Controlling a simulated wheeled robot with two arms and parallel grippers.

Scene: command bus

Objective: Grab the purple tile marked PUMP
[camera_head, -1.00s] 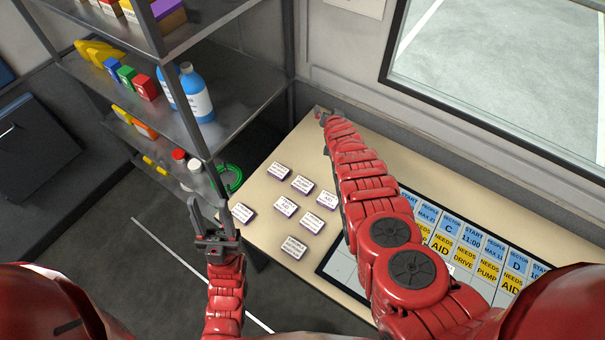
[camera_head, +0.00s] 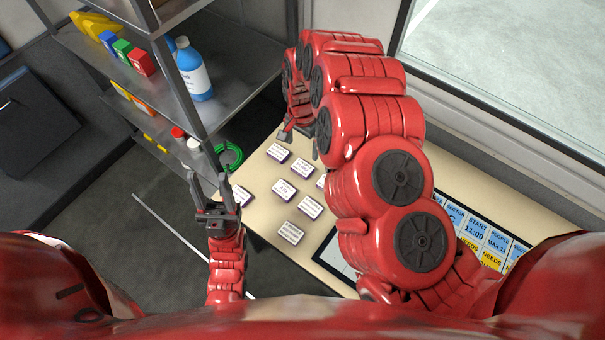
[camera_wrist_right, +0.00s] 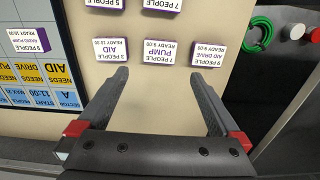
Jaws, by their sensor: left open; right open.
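The purple tile marked PUMP (camera_wrist_right: 160,52) lies on the tan tabletop in the right wrist view, white label up, its text upside down. My right gripper (camera_wrist_right: 160,74) is open and empty; the tile lies just beyond its fingertips, roughly centred between them. In the head view, my right gripper (camera_head: 300,141) is over the far end of the table, partly hidden by my arm. The tile labels there are too small to tell which is PUMP. My left gripper (camera_head: 208,181) is open and empty, left of the table edge.
An AID tile (camera_wrist_right: 110,53) and an AID DRIVE tile (camera_wrist_right: 207,56) lie on either side of the PUMP tile. Two more are above. A sector board (camera_wrist_right: 38,75) lies at left. A shelf (camera_head: 225,85) with bottles and a green coil (camera_head: 229,154) are near.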

